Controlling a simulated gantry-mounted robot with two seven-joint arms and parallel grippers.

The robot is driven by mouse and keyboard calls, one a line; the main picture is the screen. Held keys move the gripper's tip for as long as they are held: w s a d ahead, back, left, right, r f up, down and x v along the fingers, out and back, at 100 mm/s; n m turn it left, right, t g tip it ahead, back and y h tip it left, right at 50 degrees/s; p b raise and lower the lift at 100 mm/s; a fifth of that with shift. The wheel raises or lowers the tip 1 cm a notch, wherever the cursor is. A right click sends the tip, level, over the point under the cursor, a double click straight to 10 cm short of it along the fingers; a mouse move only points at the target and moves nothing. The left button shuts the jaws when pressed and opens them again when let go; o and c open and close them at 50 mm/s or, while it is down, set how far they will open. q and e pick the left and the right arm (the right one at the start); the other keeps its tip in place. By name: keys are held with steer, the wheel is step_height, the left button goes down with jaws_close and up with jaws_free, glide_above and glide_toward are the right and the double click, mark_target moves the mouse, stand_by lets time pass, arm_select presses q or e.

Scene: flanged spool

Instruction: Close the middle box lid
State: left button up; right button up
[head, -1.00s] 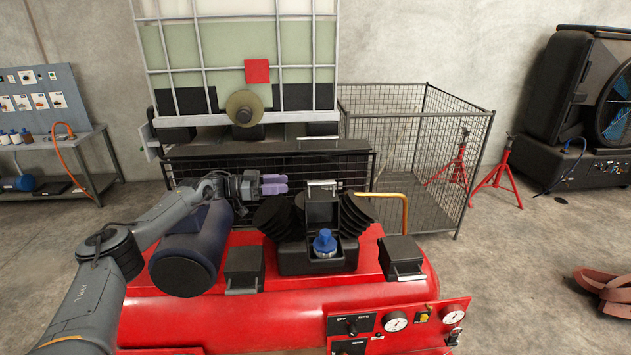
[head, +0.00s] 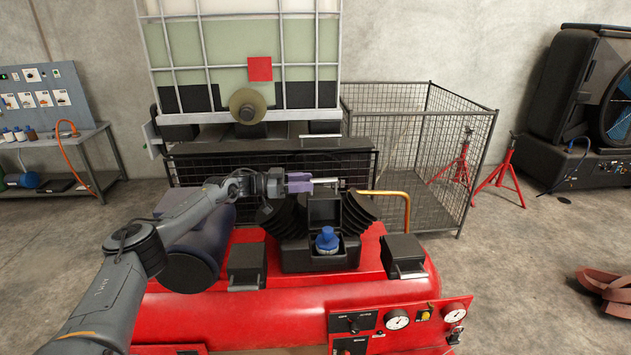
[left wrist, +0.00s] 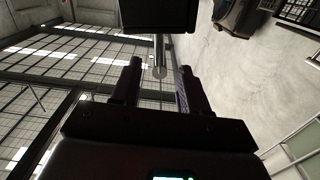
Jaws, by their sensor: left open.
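The middle black box (head: 298,259) stands on the red machine with its lid (head: 323,212) raised upright at its back. A blue-capped object (head: 326,240) sits in the box. A pale metal bar handle (head: 328,181) lies along the lid's upper edge. My left gripper (head: 304,183), with purple fingers, is open at the handle's left end. In the left wrist view, the handle (left wrist: 159,62) shows between the open fingers (left wrist: 157,80), with a dark panel, likely the lid (left wrist: 158,14), beyond. I cannot tell whether the fingers touch it. My right gripper is not in view.
Closed black boxes stand left (head: 246,266) and right (head: 403,256) of the middle box. Black fins (head: 286,215) flank the lid, and an orange pipe (head: 405,205) rises at right. A wire cage (head: 440,150) and a tank (head: 245,60) stand behind.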

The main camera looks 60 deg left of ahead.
mark_target(315, 181)
arm_select(q)
steer(key=shift+p+x, duration=0.45)
steer(key=shift+x, duration=1.4)
jaws_close()
